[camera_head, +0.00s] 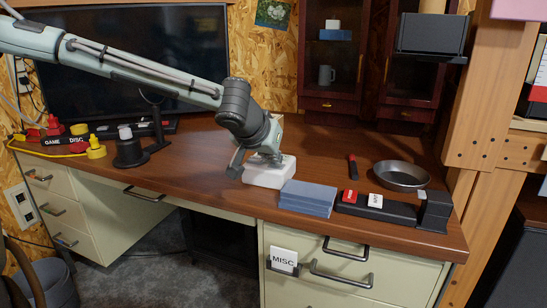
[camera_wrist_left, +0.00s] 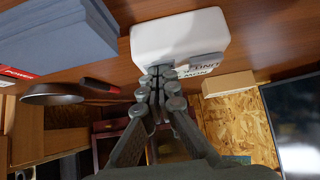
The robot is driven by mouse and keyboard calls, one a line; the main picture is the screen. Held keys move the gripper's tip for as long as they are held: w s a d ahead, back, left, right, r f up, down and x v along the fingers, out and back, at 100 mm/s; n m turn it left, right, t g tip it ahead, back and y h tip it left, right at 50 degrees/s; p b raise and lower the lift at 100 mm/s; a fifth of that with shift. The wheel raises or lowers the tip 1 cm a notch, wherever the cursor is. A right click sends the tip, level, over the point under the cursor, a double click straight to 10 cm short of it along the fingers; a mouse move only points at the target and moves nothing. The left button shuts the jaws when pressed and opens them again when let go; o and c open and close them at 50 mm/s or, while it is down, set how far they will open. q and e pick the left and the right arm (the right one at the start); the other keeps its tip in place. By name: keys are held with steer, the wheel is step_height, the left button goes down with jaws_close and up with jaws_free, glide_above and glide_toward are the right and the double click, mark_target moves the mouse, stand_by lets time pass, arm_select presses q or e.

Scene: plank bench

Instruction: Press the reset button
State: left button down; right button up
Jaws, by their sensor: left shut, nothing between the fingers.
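A black strip (camera_head: 392,210) on the right of the desk carries a red key (camera_head: 349,197) and a white key (camera_head: 375,200). The white key's lettering is too small to read for sure; the red one reads "POWER" in the left wrist view (camera_wrist_left: 18,73). My left gripper (camera_head: 262,158) is shut and empty, over a white box (camera_head: 268,175), left of the strip. In the left wrist view, its closed fingertips (camera_wrist_left: 161,76) overlap the edge of this box (camera_wrist_left: 178,38); I cannot tell whether they touch it. My right gripper is out of view.
A stack of blue blocks (camera_head: 307,198) lies between the white box and the strip. A monitor (camera_head: 120,65) and a black switch strip (camera_head: 60,141) stand at left. Cabinets (camera_head: 340,65) stand behind.

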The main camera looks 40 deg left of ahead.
arm_select(q)
steer(key=shift+s+f, duration=0.15)
steer(key=shift+f, duration=0.3)
steer(key=shift+s, duration=0.1)
steer(key=v, duration=0.8)
steer(key=shift+w+r, duration=0.25)
steer(key=shift+r, duration=0.2)
